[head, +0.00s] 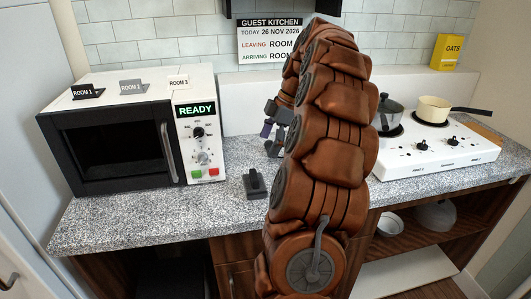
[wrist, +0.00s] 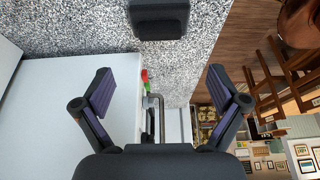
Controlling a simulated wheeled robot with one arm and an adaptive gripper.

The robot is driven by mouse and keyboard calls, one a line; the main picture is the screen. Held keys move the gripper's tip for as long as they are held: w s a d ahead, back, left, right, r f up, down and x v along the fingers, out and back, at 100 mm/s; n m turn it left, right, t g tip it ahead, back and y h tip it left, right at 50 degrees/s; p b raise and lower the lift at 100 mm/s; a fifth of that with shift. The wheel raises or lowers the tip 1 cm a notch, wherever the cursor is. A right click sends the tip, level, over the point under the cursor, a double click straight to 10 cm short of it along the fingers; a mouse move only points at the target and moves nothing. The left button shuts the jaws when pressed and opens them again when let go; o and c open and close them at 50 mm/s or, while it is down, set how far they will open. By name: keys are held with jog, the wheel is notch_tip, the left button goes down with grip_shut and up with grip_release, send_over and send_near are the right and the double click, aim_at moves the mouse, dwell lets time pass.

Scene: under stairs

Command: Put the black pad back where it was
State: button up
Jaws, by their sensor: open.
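A small dark block with a raised part (head: 255,184) lies on the speckled counter, right of the microwave's front corner; I cannot tell if it is the black pad. A dark block (wrist: 158,18), apparently the same one, shows at the top edge of the wrist view. On the microwave's top, a black piece with a ROOM 1 label (head: 90,93) stands at the left, beside a grey ROOM 2 piece (head: 132,87). My gripper (head: 277,127) is above the counter behind the block, partly hidden by my arm. In the wrist view, its fingers (wrist: 160,88) are apart and empty.
The white microwave (head: 130,105) stands at the left, its display reading READY. A white hob (head: 435,155) with a dark pot (head: 388,113) and a cream pan (head: 433,109) is at the right. The counter (head: 150,222) is clear in front of the microwave.

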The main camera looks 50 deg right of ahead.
jog(key=shift+s+d+r, duration=0.15)
jog(key=shift+r, duration=0.3)
jog(key=s+a+f+m+g, duration=0.2)
jog(key=a+m+g, duration=0.15)
jog(key=a, duration=2.25)
jog(key=s+a+f+m+h, duration=0.1)
jog(key=s+a+f+m, duration=0.2)
jog(key=s, duration=0.6)
jog(key=s+a+f+m+g+h, duration=0.1)
jog(key=s+a+f+m, duration=0.3)
jog(key=s, duration=0.6)
jog(key=a+f+h, duration=0.1)
jog(key=a+f, duration=0.1)
jog(key=a, duration=0.1)
jog(key=shift+a+h, duration=0.15)
jog(key=shift+h, duration=0.15)
notch_tip(320, 180, up, 3)
jog(key=shift+f+p, duration=0.2)
jog(key=shift+p, duration=1.05)
